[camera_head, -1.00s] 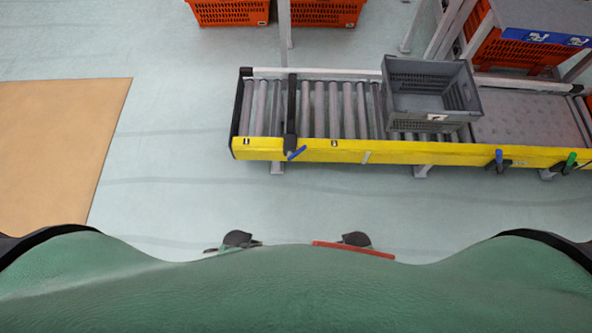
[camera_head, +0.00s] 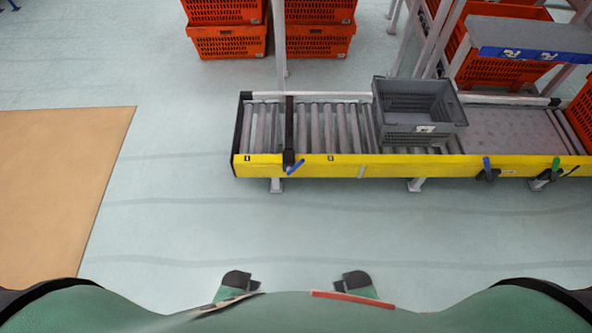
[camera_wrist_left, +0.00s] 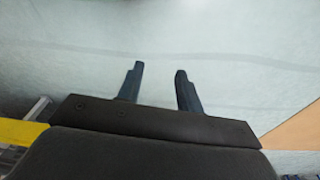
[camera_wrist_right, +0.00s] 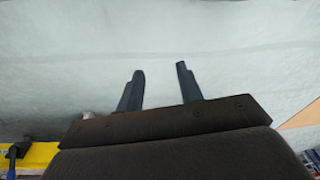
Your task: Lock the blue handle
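A blue handle (camera_head: 295,167) sits on the front yellow rail at the conveyor's left part, below a black crossbar. Another blue handle (camera_head: 487,167) stands upright on a black clamp on the same rail further right, with a green handle (camera_head: 556,167) beside it. My left gripper (camera_head: 240,282) and right gripper (camera_head: 352,282) are low in the head view, well short of the rail and touching nothing. The wrist views show the left fingers (camera_wrist_left: 159,84) and right fingers (camera_wrist_right: 161,82) apart and empty.
A grey crate (camera_head: 418,112) stands on the roller conveyor (camera_head: 330,130). Orange totes (camera_head: 229,42) are stacked behind. A tan panel (camera_head: 60,190) lies on the left floor. The floor between my grippers and the yellow rail (camera_head: 380,172) is clear.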

